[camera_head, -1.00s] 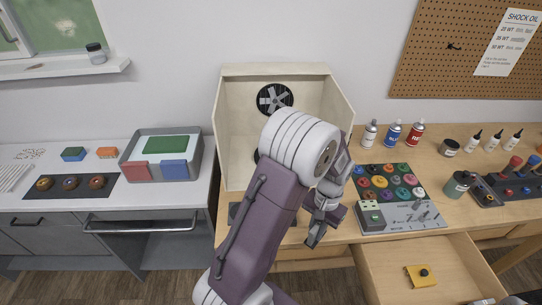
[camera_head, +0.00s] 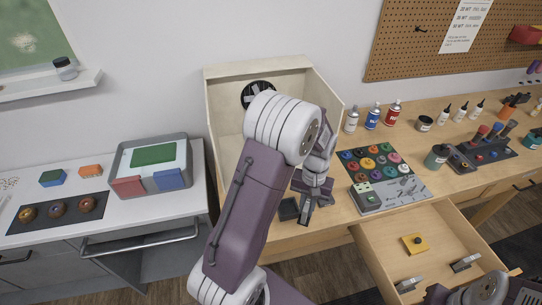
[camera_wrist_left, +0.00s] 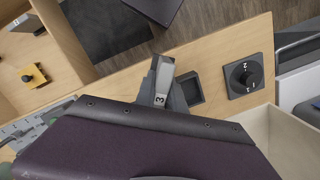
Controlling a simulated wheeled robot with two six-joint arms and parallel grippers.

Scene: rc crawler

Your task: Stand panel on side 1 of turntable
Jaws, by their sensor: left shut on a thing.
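My left gripper (camera_head: 308,208) points down at the front of the wooden bench, before the pale booth (camera_head: 215,110). In the left wrist view, the left gripper (camera_wrist_left: 165,88) is shut on a small pale grey piece marked 3 (camera_wrist_left: 162,78); I cannot tell if this is the panel. A dark square holder (camera_wrist_left: 190,90) is beside it, and also shows in the head view (camera_head: 288,210). A dark square plate with a round knob marked 1 and 2 (camera_wrist_left: 243,76) lies further right. My right gripper (camera_head: 438,273) is open.
An open drawer (camera_head: 385,260) holds a yellow piece with a black knob (camera_head: 414,243). A palette of coloured pots (camera_head: 375,162) and several spray cans (camera_head: 373,116) stand right of the booth. A grey tray (camera_head: 196,150) with coloured panels is on the left counter.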

